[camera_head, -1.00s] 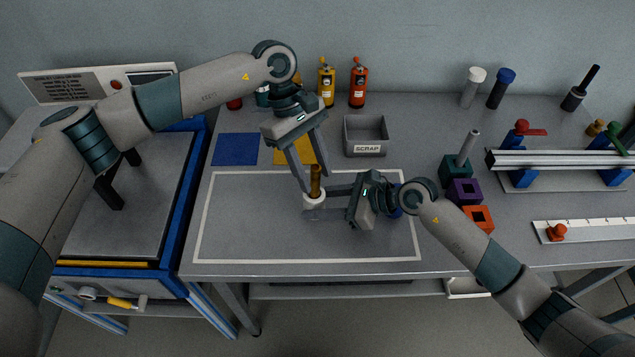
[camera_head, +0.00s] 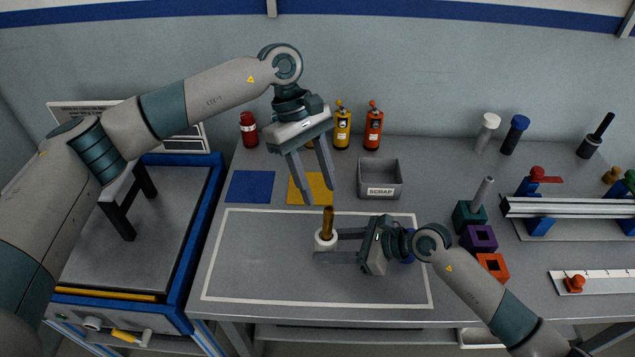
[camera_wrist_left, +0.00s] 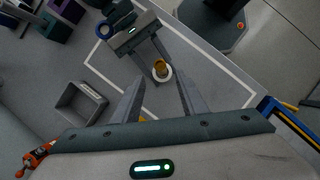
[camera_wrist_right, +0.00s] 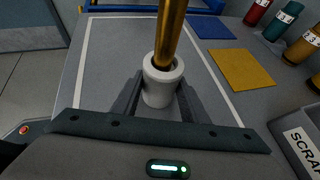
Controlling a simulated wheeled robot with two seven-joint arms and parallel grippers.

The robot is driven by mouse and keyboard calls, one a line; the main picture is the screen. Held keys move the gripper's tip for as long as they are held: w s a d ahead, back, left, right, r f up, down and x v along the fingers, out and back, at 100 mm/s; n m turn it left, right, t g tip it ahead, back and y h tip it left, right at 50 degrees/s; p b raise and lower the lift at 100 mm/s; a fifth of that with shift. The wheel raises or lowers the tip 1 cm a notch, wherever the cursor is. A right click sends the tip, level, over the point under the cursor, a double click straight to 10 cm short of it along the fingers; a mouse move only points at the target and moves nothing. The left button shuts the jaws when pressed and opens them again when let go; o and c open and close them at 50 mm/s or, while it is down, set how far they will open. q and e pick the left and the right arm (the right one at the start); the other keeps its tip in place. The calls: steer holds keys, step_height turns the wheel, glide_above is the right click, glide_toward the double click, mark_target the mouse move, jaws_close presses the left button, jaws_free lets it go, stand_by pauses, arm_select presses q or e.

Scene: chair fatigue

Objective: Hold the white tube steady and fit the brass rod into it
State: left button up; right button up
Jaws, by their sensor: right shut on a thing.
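The white tube (camera_head: 325,243) stands upright on the bench inside the white outline. My right gripper (camera_head: 337,246) is shut on the white tube from the right; in the right wrist view the fingers press on both sides of the tube (camera_wrist_right: 160,90). The brass rod (camera_head: 328,220) stands upright with its lower end inside the tube's mouth; the depth inside is hidden. It also shows in the left wrist view (camera_wrist_left: 160,66). My left gripper (camera_head: 315,190) is above the rod, open and empty, its fingers apart from it.
A grey scrap bin (camera_head: 379,180) stands behind the tube. A yellow square (camera_head: 311,188) and a blue square (camera_head: 250,186) lie on the bench at the back left. Purple (camera_head: 478,238) and orange (camera_head: 492,265) blocks sit to the right. The outlined area's left is clear.

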steer(key=o, duration=0.9)
steer(key=v, duration=1.2)
steer(key=shift+f, duration=0.1)
